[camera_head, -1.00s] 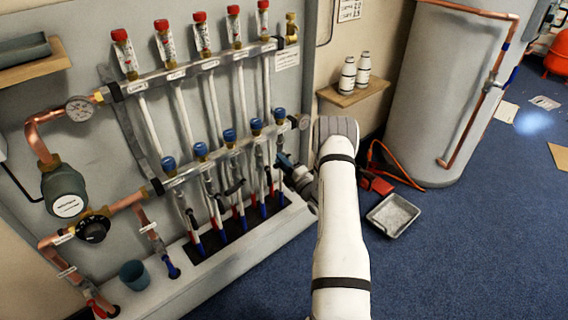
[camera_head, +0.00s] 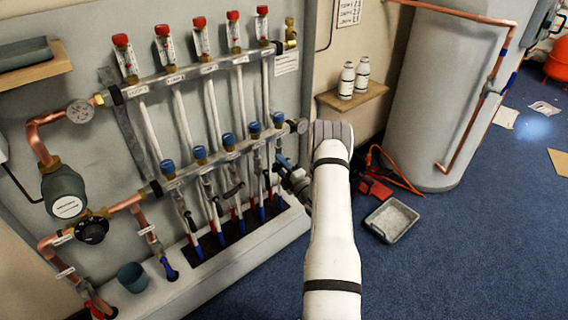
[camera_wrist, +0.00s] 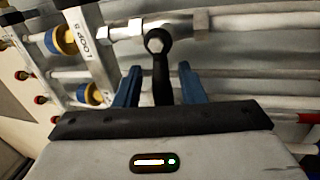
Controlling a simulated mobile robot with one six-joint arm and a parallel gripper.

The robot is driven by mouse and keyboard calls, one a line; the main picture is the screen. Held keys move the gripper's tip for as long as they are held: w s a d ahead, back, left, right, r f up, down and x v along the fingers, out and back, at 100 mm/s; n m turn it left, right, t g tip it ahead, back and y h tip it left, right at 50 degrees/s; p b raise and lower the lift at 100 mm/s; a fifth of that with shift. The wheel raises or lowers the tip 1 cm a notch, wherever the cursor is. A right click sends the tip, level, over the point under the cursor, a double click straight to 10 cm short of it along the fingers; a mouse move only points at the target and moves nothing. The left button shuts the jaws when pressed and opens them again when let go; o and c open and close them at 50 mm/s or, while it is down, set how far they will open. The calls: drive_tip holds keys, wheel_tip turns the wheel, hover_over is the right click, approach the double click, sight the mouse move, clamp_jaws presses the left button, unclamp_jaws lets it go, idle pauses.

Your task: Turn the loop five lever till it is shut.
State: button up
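The loop five lever (camera_wrist: 160,75) is black with a round eye at its pivot on a silver valve. In the wrist view it points across the white pipe towards my gripper. My gripper (camera_wrist: 160,88) has two blue fingers, one on each side of the lever, with a visible gap on both sides. The label beside the valve (camera_wrist: 84,45) appears upside down and reads LOOP 5. In the head view my gripper (camera_head: 284,162) is at the rightmost pipe of the lower manifold (camera_head: 215,158), below its blue cap (camera_head: 279,120). The lever is not clear there.
Other loop pipes with levers stand close on the left, including one dark lever (camera_head: 233,190). A grey tray (camera_head: 391,219) and red tool (camera_head: 375,187) lie on the blue floor, which is otherwise open in front.

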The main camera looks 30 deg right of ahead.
drive_tip(key=shift+s, duration=0.1)
drive_tip(key=p+v, duration=0.1)
drive_tip(key=v, duration=0.6)
drive_tip(key=shift+s+f, duration=0.15)
drive_tip(key=shift+s, duration=0.15)
drive_tip(key=shift+d, duration=0.1)
